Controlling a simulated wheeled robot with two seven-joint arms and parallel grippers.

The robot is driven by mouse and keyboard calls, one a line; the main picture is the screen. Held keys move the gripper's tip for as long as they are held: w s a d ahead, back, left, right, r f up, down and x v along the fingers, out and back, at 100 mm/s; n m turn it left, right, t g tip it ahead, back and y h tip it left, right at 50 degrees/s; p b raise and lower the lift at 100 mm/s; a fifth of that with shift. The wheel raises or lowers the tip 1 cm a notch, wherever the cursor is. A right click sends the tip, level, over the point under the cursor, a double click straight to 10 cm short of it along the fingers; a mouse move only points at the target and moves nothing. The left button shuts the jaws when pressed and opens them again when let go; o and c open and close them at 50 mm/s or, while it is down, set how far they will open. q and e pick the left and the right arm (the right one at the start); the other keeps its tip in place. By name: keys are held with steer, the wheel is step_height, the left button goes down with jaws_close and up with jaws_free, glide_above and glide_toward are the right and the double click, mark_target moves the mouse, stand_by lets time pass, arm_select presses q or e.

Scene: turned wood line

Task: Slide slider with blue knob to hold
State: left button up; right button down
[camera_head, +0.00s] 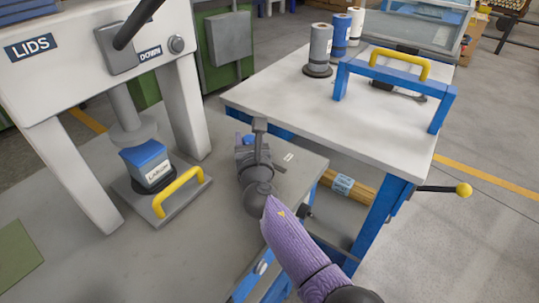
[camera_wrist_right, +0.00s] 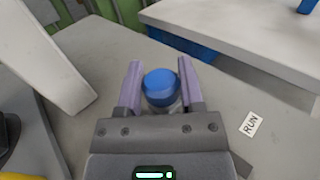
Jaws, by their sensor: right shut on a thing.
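The slider's blue knob (camera_head: 249,139) shows at the far end of my right gripper (camera_head: 248,146), low on the grey bench top. In the right wrist view the round blue knob (camera_wrist_right: 160,87) sits between the two purple fingers of that gripper (camera_wrist_right: 160,78), which is shut on it. The slider's track and body are hidden under the gripper. A white label reading RUN (camera_wrist_right: 251,124) lies to the right of the knob in the wrist view. A hold mark does not show. My left gripper is in neither view.
A white table with blue legs (camera_head: 300,108) stands close to the right of my right gripper. Grey bench top (camera_head: 110,255) is bare at front left.

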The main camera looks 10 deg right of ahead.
steer(key=shift+w+a+f, duration=0.25)
steer(key=shift+w+a, duration=0.2)
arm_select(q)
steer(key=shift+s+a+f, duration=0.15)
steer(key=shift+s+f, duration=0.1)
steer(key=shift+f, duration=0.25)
arm_select(e)
steer(key=shift+a+r, duration=0.1)
steer(key=shift+r, duration=0.2)
steer(key=c, duration=0.6)
jaws_free()
steer(key=shift+w, duration=0.1)
steer(key=o, duration=0.4)
steer(key=shift+w+a, duration=0.1)
steer(key=shift+a, duration=0.05)
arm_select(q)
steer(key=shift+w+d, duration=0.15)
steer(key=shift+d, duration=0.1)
